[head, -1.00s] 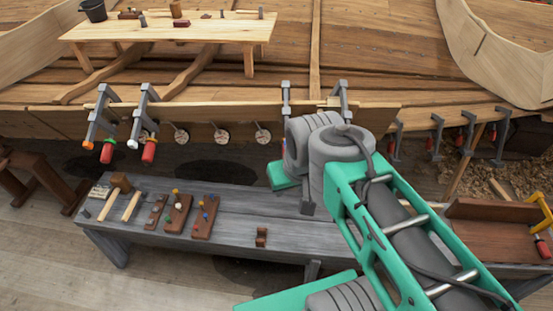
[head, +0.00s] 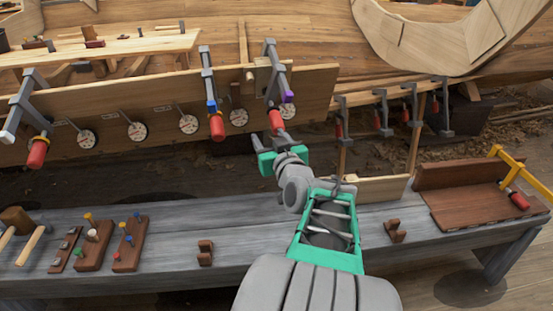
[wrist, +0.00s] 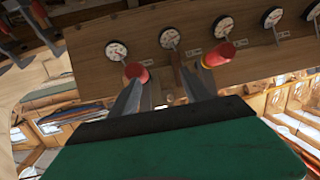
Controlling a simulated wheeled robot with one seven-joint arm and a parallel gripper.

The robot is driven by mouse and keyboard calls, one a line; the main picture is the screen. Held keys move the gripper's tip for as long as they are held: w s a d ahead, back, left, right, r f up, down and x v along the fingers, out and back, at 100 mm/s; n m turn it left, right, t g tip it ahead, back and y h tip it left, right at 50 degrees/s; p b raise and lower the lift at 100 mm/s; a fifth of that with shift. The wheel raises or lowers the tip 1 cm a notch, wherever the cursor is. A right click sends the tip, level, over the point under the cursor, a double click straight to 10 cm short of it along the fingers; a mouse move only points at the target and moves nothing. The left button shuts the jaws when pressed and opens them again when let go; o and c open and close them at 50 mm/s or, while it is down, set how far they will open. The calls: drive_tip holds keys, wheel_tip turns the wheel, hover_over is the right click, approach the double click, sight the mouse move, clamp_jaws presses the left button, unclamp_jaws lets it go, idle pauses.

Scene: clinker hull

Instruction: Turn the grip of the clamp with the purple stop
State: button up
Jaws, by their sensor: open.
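The clamp with the purple stop (head: 288,96) is the rightmost of the clamps on the near plank in the head view. Its grey bar (head: 270,75) leans slightly, and its red grip (head: 276,121) hangs at the lower end. My gripper (head: 272,140) is open, just below that grip. In the wrist view my two grey fingers (wrist: 165,88) point up at the plank. A red grip (wrist: 135,72), apparently this clamp's, shows by the left fingertip, not clearly between the fingers. The purple stop does not show there.
A neighbouring clamp with a blue stop has a red grip (head: 217,126), also near my right finger in the wrist view (wrist: 219,55). Round dials (head: 189,124) line the plank (head: 160,108). The grey bench (head: 180,235) below holds tool blocks and a brown tray (head: 465,200).

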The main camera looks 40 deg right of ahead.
sight(277, 124)
drive_tip(key=shift+m+h, duration=0.5)
drive_tip(key=shift+h, duration=0.4)
drive_tip(key=w+d, duration=0.1)
drive_tip(key=d, duration=0.1)
drive_tip(key=w+d, duration=0.4)
drive_tip(key=d, duration=0.1)
drive_tip(key=shift+f+b, duration=0.2)
drive_tip(key=shift+b, duration=0.1)
drive_tip(key=shift+s, duration=0.1)
drive_tip(key=shift+a, duration=0.1)
clamp_jaws()
